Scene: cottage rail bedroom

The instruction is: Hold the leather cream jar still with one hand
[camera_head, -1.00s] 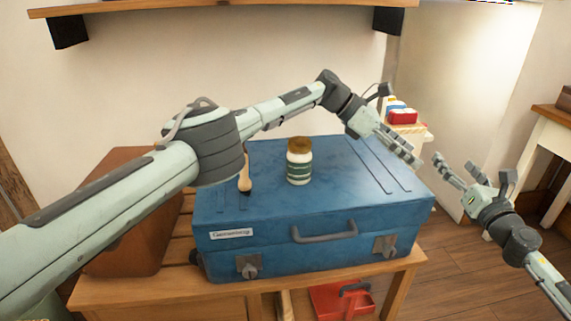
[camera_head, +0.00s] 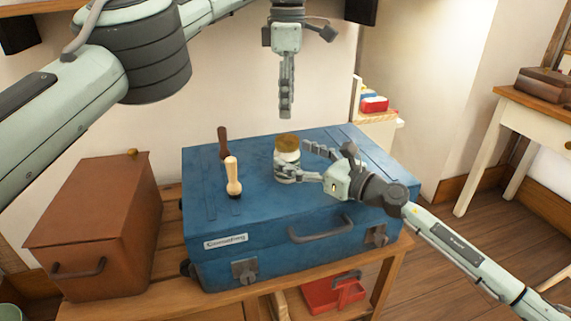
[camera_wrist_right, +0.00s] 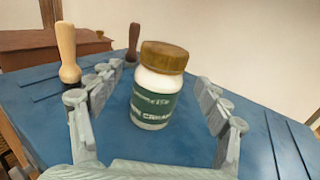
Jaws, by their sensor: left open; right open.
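The leather cream jar (camera_head: 287,155) stands upright on the blue suitcase (camera_head: 245,215). It is white with a brown lid and a green label. My right gripper (camera_head: 306,162) is open around it, with one finger on each side. In the right wrist view the jar (camera_wrist_right: 158,88) stands between the fingers of my right gripper (camera_wrist_right: 155,105), and gaps show on both sides. My left gripper (camera_head: 286,105) is open, pointing down above the jar and apart from it.
Two wooden-handled tools, one pale (camera_head: 233,177) and one dark (camera_head: 222,143), stand on the suitcase left of the jar. A brown box (camera_head: 90,220) sits on the bench at left. A red tray (camera_head: 333,292) is below. A side table (camera_head: 540,108) stands at right.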

